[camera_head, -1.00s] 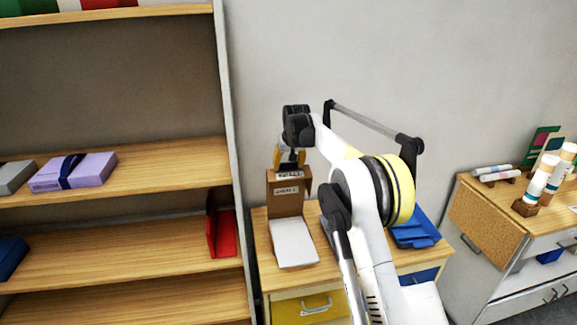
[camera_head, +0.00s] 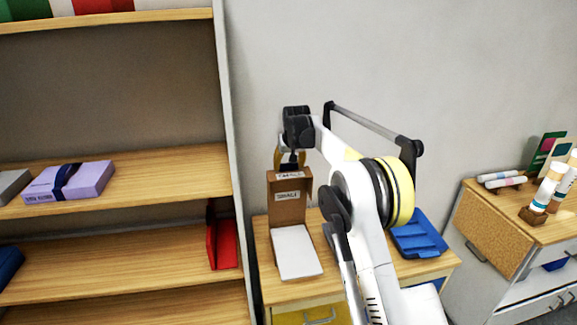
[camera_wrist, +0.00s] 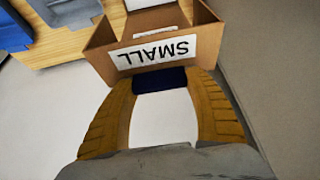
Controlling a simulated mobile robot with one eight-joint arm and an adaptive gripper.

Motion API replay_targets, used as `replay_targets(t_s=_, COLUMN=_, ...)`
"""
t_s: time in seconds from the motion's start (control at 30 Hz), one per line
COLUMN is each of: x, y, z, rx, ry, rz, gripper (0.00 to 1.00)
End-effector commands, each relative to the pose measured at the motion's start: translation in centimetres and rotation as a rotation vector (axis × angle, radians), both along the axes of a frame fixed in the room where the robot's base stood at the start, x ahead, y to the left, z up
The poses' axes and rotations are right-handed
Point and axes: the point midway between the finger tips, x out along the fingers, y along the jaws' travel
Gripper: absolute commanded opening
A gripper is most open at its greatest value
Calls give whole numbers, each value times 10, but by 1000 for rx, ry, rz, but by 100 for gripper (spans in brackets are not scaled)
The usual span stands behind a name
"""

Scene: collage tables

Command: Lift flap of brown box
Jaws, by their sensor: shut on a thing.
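The brown box (camera_head: 287,210) stands upright on the small wooden table, with a white SMALL label on its front. Its top flap (camera_wrist: 120,57) carries another white SMALL label, upside down in the wrist view. My gripper (camera_wrist: 160,80) is at the flap's edge, its yellow-brown fingers shut on a dark blue piece there, which looks like the flap's tab. In the head view my gripper (camera_head: 290,160) is just above the back of the box top. The flap's exact tilt is hard to tell, and the box's inside is mostly hidden.
A flat white thing (camera_head: 297,250) lies in front of the box. A blue tray (camera_head: 418,236) is to the right, behind my arm. Shelves (camera_head: 110,255) stand at left, a wooden cabinet (camera_head: 490,232) with bottles at right. The wall is close behind.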

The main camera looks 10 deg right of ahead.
Motion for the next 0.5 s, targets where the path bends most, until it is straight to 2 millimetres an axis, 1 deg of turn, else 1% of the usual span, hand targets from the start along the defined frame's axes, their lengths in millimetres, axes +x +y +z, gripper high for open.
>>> replay_targets(t_s=0.03, x=0, y=0, z=-1, rx=0, ry=0, rz=0, gripper=20)
replay_targets(t_s=0.07, x=0, y=0, z=-1, rx=0, ry=1, rz=0, gripper=64)
replay_targets(t_s=0.1, x=0, y=0, z=-1, rx=0, ry=1, rz=0, gripper=76)
replay_targets(t_s=0.13, x=0, y=0, z=-1, rx=0, ry=1, rz=0, gripper=85)
replay_targets(t_s=0.4, x=0, y=0, z=0, rx=0, ry=1, rz=0, gripper=85)
replay_targets(t_s=0.5, x=-2, y=0, z=4, rx=0, ry=1, rz=0, gripper=85)
